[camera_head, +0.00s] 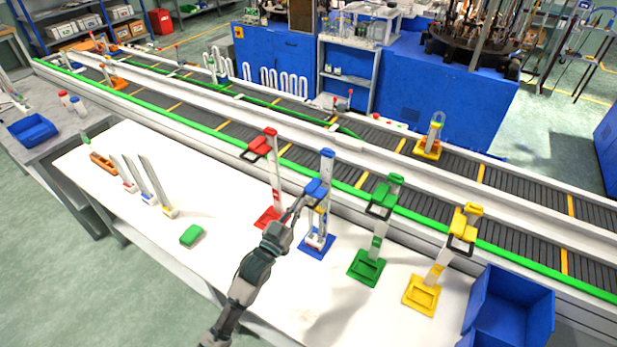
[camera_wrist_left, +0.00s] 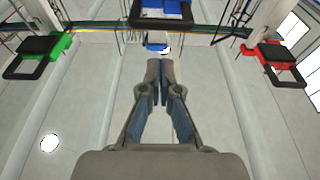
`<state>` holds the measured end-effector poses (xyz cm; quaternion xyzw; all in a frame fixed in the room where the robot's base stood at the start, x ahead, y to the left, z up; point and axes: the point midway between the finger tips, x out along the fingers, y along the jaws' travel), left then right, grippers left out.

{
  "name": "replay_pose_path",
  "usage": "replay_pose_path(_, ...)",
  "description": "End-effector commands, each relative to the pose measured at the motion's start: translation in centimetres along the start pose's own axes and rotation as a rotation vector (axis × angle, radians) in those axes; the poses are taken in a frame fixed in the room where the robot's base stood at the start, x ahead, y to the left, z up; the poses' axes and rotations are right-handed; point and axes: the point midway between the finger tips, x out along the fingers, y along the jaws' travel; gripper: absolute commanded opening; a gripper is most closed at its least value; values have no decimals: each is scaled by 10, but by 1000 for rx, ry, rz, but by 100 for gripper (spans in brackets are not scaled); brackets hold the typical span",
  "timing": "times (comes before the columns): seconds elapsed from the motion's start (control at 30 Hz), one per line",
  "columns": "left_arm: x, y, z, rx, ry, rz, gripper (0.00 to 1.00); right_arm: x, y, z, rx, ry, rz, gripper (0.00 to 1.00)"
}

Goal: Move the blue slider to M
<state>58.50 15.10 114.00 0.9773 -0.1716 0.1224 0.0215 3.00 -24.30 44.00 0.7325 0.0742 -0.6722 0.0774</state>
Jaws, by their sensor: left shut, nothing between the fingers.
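The blue stand has a blue base (camera_head: 317,247), an upright post and a blue cap (camera_head: 327,153). My left gripper (camera_head: 302,203) is shut and empty, just below and left of the slider in the head view. In the left wrist view the closed fingertips (camera_wrist_left: 160,66) point at the post, and the blue slider's frame (camera_wrist_left: 160,12) shows beyond them at the top edge. I cannot make out any M mark on the post. My right gripper is not in view.
A red slider stand (camera_head: 266,145) is to the left; green (camera_head: 380,205) and yellow (camera_head: 460,235) ones are to the right. A blue bin (camera_head: 510,305) stands at the table's right end. A green block (camera_head: 191,235) lies on the white table. The conveyor (camera_head: 400,140) runs behind.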

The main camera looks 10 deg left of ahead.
Motion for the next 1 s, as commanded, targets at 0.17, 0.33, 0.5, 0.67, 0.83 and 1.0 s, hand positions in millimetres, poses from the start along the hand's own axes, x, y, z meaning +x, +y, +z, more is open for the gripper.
replay_pose_path(0.17, -19, 0, -6, 0, -1, 1, 0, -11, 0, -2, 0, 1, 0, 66)
replay_pose_path(0.33, -37, 0, -11, -1, -2, 1, 0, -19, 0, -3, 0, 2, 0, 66)
replay_pose_path(0.5, -53, 0, -14, -1, -2, 0, 0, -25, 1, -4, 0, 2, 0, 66)
replay_pose_path(0.67, -59, 0, -16, -1, 0, 1, 0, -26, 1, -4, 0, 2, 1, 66)
replay_pose_path(0.83, -59, 0, -15, -1, 0, 1, 0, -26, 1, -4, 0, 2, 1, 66)
replay_pose_path(1.0, -59, 0, -15, -1, 0, 1, 0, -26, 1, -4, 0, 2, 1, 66)
